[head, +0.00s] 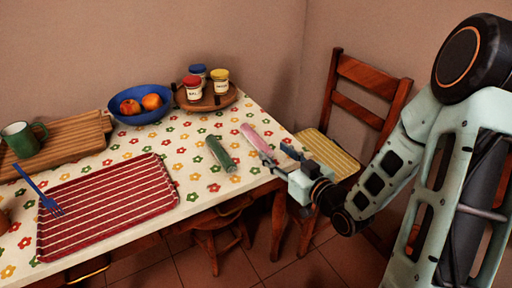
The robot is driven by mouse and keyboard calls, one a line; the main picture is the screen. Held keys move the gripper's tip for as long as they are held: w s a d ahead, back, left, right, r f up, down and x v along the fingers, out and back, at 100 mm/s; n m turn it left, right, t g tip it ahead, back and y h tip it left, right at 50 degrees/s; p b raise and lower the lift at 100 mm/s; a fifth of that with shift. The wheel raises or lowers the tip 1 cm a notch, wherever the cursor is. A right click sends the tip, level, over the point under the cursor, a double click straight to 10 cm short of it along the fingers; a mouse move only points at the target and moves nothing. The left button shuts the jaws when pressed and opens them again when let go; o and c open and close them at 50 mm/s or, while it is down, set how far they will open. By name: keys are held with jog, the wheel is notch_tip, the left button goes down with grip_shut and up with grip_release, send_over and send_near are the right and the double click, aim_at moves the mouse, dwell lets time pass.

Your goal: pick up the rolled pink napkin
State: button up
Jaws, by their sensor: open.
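The rolled pink napkin (254,137) lies on the flowered tablecloth near the table's right edge. Its near end is close to my gripper (279,157), which is open with its fingers pointing left and toward the back. From this view I cannot tell whether a finger touches the napkin. A rolled green napkin (221,153) lies to the left of the pink one, apart from it.
A blue fruit bowl (142,117) and a wooden tray of jars (208,101) stand behind. A chair (367,90) is at right.

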aim_at(259, 141)
jog(key=shift+w+a+f+b, duration=0.25)
jog(key=shift+a+b, duration=0.1)
jog(key=shift+b, duration=1.4)
jog(key=shift+w+a, duration=0.15)
jog(key=shift+w, duration=0.05)
jog(key=b+x, duration=0.2)
jog(key=x, duration=0.5)
jog(key=shift+w+a+r, duration=0.15)
jog(key=shift+w+a, duration=0.05)
jog(key=shift+a, duration=0.05)
jog(key=shift+c, duration=0.2)
jog(key=c, duration=1.1)
